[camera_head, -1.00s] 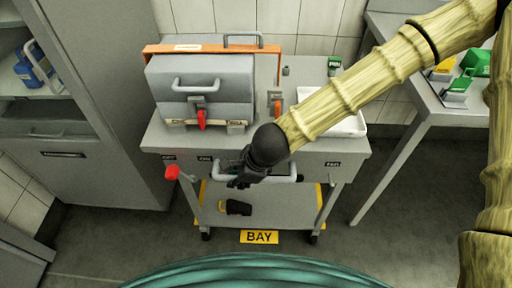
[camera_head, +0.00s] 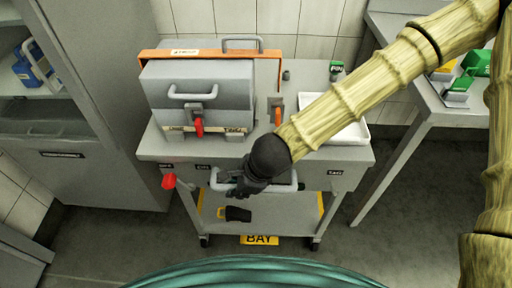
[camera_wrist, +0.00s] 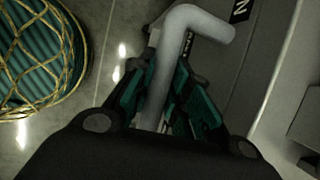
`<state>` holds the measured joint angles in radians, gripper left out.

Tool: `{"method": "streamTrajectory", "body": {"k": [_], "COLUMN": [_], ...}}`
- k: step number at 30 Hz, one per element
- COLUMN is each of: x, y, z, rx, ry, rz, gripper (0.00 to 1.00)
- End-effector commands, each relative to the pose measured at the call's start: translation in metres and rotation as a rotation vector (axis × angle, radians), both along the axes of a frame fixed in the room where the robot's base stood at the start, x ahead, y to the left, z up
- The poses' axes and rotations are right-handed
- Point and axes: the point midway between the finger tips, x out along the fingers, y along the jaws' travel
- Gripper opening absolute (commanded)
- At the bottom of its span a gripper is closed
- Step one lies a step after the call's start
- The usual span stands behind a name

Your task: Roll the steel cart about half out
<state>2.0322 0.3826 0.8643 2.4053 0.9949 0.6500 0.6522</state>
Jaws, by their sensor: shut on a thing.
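The steel cart (camera_head: 160,151) stands against the tiled wall in the head view, with a push handle (camera_head: 283,188) along its front edge. My gripper (camera_head: 240,190) is at the front of the cart, shut on that handle. In the wrist view my gripper's green and black fingers (camera_wrist: 155,100) close around the grey handle bar (camera_wrist: 160,75). The cart's lower shelf holds a small black and yellow item (camera_head: 236,214). A red knob (camera_head: 169,181) sticks out at the cart's left front. My arm hides part of the cart top.
A grey box with a red latch (camera_head: 198,85) and a white tray (camera_head: 350,132) stand on the cart. A yellow BAY floor sign (camera_head: 259,240) lies partly under it. A cabinet (camera_head: 105,150) is left, a side table (camera_head: 425,105) right. Floor shows between them.

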Motion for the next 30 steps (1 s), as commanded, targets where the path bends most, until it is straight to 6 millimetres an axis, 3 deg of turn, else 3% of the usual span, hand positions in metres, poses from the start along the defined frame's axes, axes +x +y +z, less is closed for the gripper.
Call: {"method": "streamTrajectory", "body": {"k": [30], "x": [-0.034], "y": [0.0], "z": [-0.001], "rx": [0.0], "ry": [0.003], "rz": [0.002], "gripper": [0.0]}}
